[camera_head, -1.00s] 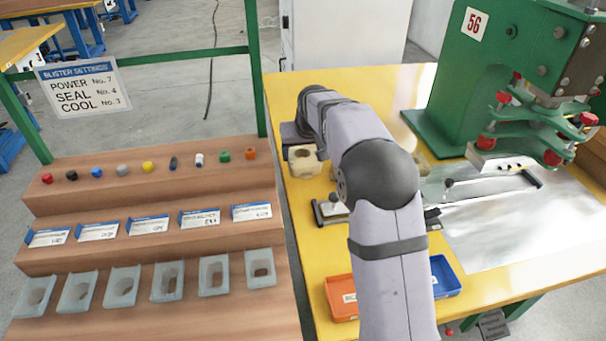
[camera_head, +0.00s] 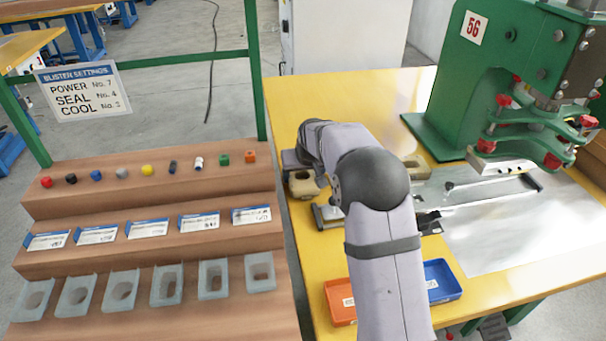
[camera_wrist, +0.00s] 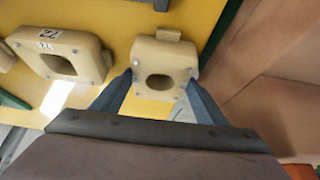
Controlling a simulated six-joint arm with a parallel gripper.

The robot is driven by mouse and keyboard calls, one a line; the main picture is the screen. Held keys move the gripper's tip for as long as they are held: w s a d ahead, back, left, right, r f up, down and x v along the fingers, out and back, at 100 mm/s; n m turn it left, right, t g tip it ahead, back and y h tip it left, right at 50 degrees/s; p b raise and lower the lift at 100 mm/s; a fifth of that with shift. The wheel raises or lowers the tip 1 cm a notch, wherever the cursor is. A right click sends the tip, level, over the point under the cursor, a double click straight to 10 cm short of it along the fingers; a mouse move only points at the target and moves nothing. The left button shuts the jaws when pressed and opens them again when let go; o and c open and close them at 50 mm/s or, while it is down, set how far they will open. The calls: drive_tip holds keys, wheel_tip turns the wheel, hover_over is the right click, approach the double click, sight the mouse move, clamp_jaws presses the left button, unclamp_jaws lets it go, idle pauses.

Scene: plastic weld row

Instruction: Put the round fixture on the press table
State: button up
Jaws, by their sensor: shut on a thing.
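A beige fixture block (camera_wrist: 164,57) with a rounded hole sits between the two fingers of my gripper (camera_wrist: 161,84) in the wrist view. My gripper is shut on it. In the head view the held block (camera_head: 304,187) shows at the left side of the yellow table, just below the dark end of my arm. Whether it touches the table cannot be told. The green press (camera_head: 450,95) stands at the back right, with a shiny metal plate (camera_head: 520,240) in front of and below its head. My forearm hides part of the table between.
A blue tray (camera_head: 442,283) and an orange tray (camera_head: 340,300) lie at the table front. A stepped brown shelf (camera_head: 150,240) with coloured knobs and clear blisters stands left.

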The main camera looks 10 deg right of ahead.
drive_tip(key=o, duration=1.4)
drive_tip(key=shift+f, duration=0.15)
drive_tip(key=shift+c, duration=0.2)
drive_tip(key=shift+s+r, duration=0.2)
drive_tip(key=shift+r, duration=0.4)
drive_tip(key=v, duration=1.1)
drive_tip(key=shift+s, duration=0.1)
